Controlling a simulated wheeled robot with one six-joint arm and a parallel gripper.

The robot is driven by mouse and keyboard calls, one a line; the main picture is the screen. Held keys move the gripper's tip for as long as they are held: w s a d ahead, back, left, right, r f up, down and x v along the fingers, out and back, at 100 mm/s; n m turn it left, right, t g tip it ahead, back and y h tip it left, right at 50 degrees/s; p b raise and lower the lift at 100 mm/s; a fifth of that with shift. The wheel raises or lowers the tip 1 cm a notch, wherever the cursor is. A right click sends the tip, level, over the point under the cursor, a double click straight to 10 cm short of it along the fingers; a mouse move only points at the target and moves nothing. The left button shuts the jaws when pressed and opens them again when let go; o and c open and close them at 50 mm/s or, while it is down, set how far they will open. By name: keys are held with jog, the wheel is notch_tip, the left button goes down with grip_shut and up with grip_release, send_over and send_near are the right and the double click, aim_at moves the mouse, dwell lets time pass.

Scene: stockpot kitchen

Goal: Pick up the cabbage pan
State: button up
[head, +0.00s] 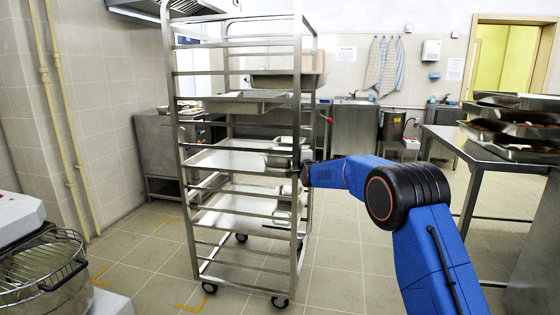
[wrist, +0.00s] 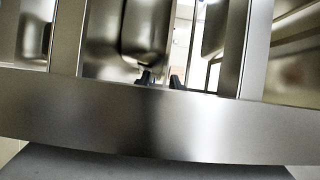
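My gripper (head: 297,172) is at the right front post of a tall metal rack (head: 299,60). In the wrist view its two dark fingertips (wrist: 162,80) show apart, with no object visible between them. A wide steel band (wrist: 160,125) hides most of the fingers. Several steel pans are on the rack: one near the gripper (head: 280,160), one lower (head: 284,209) and a deep one higher up (head: 272,82). Pan-like steel shapes (wrist: 147,30) fill the upper wrist view close by. I cannot tell which pan holds cabbage; no cabbage is recognisable.
Trays with food (head: 530,130) are stacked on a steel table (head: 470,150) at the right. A machine with a wire guard (head: 45,265) stands at the lower left. A counter (head: 160,150) is behind the rack. The floor (head: 345,270) right of the rack is clear.

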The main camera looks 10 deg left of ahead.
grip_shut()
dwell(1.2)
jog(key=shift+r, duration=0.1)
